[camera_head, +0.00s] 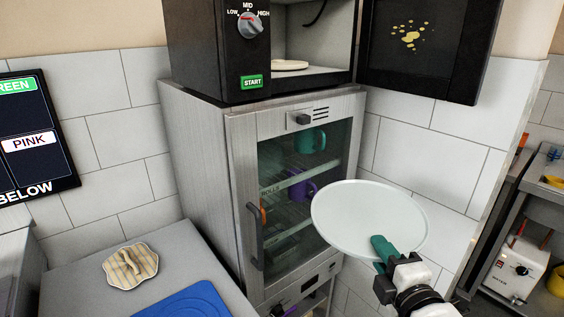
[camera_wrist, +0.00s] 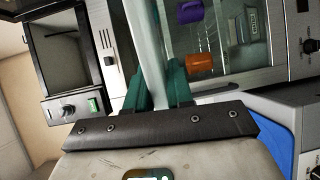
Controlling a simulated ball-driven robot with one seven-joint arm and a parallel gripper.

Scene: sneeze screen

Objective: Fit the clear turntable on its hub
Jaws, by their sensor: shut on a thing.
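The clear turntable (camera_head: 365,215) is a pale, see-through round plate held in front of the glass-doored cabinet. My gripper (camera_head: 381,245) is shut on its near rim, with green fingers. In the wrist view the turntable (camera_wrist: 147,45) shows nearly edge-on between the green fingers of my gripper (camera_wrist: 158,82). The microwave (camera_head: 215,50) stands on the cabinet with its door open. A small pale round piece (camera_head: 290,65), which looks like the hub, sits on the cavity floor, above and left of the turntable. The wrist view also shows the open microwave cavity (camera_wrist: 62,50).
The open microwave door (camera_head: 425,45), splattered yellow, sticks out at the upper right. The steel cabinet (camera_head: 200,150) below holds mugs behind glass; its handle (camera_head: 254,235) protrudes. A counter at left carries a striped cloth (camera_head: 130,266) and a blue board (camera_head: 190,302).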

